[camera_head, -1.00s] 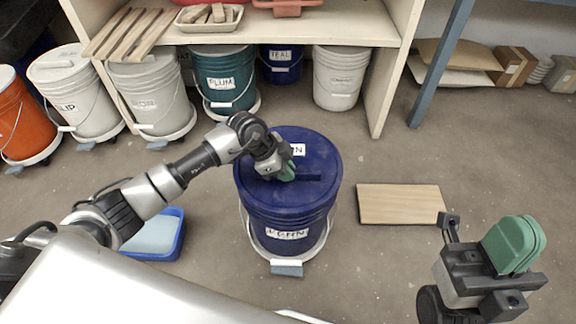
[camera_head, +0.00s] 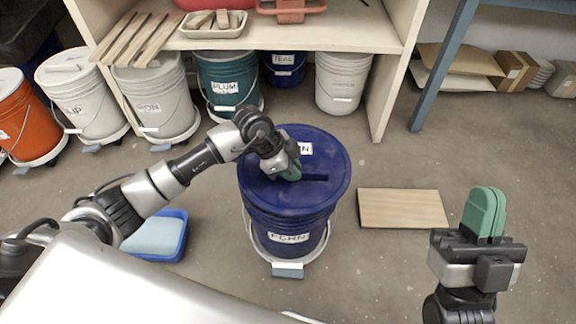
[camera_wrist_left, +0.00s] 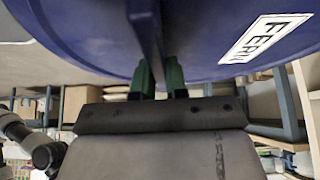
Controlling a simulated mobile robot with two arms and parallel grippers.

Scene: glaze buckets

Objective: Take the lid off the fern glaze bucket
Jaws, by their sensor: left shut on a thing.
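The fern glaze bucket (camera_head: 288,222) is dark blue with a white FERN label and stands upright on a low wheeled dolly (camera_head: 288,269). Its blue lid (camera_head: 265,150) covers its top, with a bar handle (camera_head: 315,178) across it. The lid's edge juts a little past the bucket on the right; I cannot tell clearly whether there is a gap beneath. My left gripper (camera_head: 291,172) is shut on the bar handle; in the left wrist view the handle (camera_wrist_left: 147,30) stands between the green fingers. My right gripper (camera_head: 484,212) is shut and empty at the right.
A wooden board (camera_head: 403,208) lies on the floor right of the bucket. A blue tub (camera_head: 160,236) is on the left. The floor around the board is open.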

